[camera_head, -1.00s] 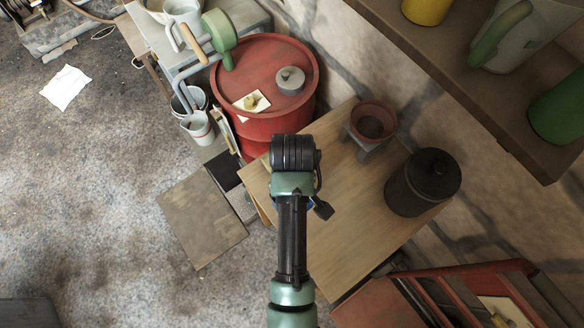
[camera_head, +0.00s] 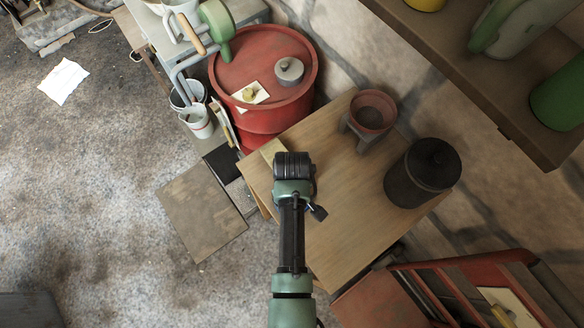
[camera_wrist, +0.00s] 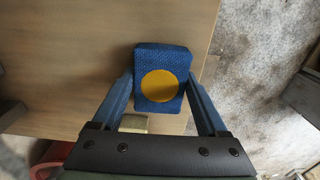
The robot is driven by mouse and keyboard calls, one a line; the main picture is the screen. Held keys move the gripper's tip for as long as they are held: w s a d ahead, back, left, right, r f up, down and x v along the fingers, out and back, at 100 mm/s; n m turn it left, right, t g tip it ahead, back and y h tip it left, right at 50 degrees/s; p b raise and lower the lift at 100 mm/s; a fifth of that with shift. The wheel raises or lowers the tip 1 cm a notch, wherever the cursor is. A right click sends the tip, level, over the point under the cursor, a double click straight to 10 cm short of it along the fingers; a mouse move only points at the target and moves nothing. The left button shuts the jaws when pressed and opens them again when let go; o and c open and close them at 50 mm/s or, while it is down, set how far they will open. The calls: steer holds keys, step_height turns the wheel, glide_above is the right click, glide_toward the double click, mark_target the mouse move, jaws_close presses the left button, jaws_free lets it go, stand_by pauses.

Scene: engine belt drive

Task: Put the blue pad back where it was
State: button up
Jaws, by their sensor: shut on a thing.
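The blue pad (camera_wrist: 178,58) is a small woven block with a yellow disc on the face towards the wrist camera. My gripper (camera_wrist: 160,80) is shut on it, with one finger at each side. In the head view my gripper (camera_head: 293,165) is over the left part of the wooden table (camera_head: 335,225), near its edge. The pad is hidden there behind my wrist. In the wrist view the pad shows against the tabletop, close to its edge. I cannot tell whether it touches the table.
A small tan block (camera_head: 270,150) lies at the table's corner, near my gripper. A pot on a stand (camera_head: 372,112) and a dark lidded canister (camera_head: 424,172) stand further right. A red drum (camera_head: 262,75) is behind the corner. The table's middle is clear.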

steer(key=shift+f, duration=0.15)
steer(key=o, duration=1.4)
step_height(320, 180, up, 12)
steer(key=p, duration=0.1)
steer(key=w+r+m+t, duration=0.2)
steer(key=w+r+t, duration=0.4)
steer(key=w+r, duration=0.6)
steer(key=w+r+m+t, duration=0.1)
steer(key=w+r+t, duration=0.3)
steer(key=r, duration=0.6)
steer(key=w+r+m+t, duration=0.1)
steer(key=w+r+t, duration=0.25)
steer(key=r, duration=0.75)
step_height(320, 180, up, 13)
steer(key=s+t, duration=0.2)
steer(key=t, duration=0.3)
steer(key=s+r+m+t, duration=0.1)
steer(key=s+r+t, duration=0.3)
steer(key=r, duration=0.7)
steer(key=s+r+m+t, duration=0.2)
steer(key=s+r+t, duration=0.3)
steer(key=s+r, duration=0.4)
step_height(320, 180, up, 2)
steer(key=shift+s, duration=0.25)
